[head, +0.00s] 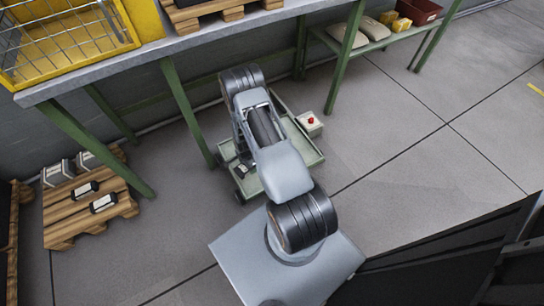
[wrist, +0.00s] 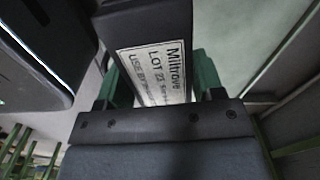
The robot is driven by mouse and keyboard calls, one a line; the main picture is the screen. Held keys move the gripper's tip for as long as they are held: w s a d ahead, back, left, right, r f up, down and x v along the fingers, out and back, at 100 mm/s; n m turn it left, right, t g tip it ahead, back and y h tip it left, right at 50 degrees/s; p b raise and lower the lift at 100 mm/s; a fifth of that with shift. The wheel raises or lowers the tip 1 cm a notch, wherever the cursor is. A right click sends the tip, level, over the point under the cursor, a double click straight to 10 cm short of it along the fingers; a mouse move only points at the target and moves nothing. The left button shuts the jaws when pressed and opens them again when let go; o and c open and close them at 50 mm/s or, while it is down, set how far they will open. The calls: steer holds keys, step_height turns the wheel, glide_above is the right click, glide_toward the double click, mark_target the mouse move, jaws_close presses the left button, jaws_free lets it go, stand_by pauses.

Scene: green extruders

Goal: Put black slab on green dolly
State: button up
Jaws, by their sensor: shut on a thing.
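The black slab (wrist: 150,22) with a white printed label is between the green fingers of my gripper (wrist: 158,82) in the wrist view. My gripper is shut on it. The green dolly (head: 304,150) stands on the floor in the middle of the head view, partly covered by my arm, which reaches out over it. My gripper and the held slab cannot be made out clearly in the head view. A pale green surface fills the upper right of the wrist view; I cannot tell its distance from the slab.
A white box with a red button (head: 310,122) is at the dolly's right corner. A green-legged workbench (head: 190,48) runs behind, carrying a yellow wire crate (head: 60,50). A wooden pallet (head: 62,232) with black-and-white items stands at left. Floor right of the dolly is clear.

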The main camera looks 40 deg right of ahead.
steer(key=f, duration=0.1)
steer(key=s+f+m, duration=0.1)
steer(key=d+f+m, duration=0.1)
steer(key=shift+s+f, duration=0.2)
steer(key=shift+s, duration=0.1)
steer(key=d+f+b, duration=0.1)
steer(key=d+f, duration=0.1)
steer(key=d, duration=0.2)
steer(key=w+d+f+b, duration=0.1)
steer(key=d+f+b, duration=0.1)
steer(key=d+f, duration=0.1)
steer(key=w+d+f+b, duration=0.1)
steer(key=d+f+b, duration=0.1)
steer(key=d+f, duration=0.1)
steer(key=shift+d+f, duration=0.1)
steer(key=shift+d, duration=0.8)
steer(key=shift+w+d+f+b, duration=0.15)
steer(key=shift+d+f+b, duration=0.4)
steer(key=shift+f+b, duration=0.1)
steer(key=shift+d+f+b, duration=0.2)
steer(key=shift+f+b, duration=0.45)
steer(key=shift+f, duration=1)
steer(key=shift+f, duration=0.15)
steer(key=o, duration=1.1)
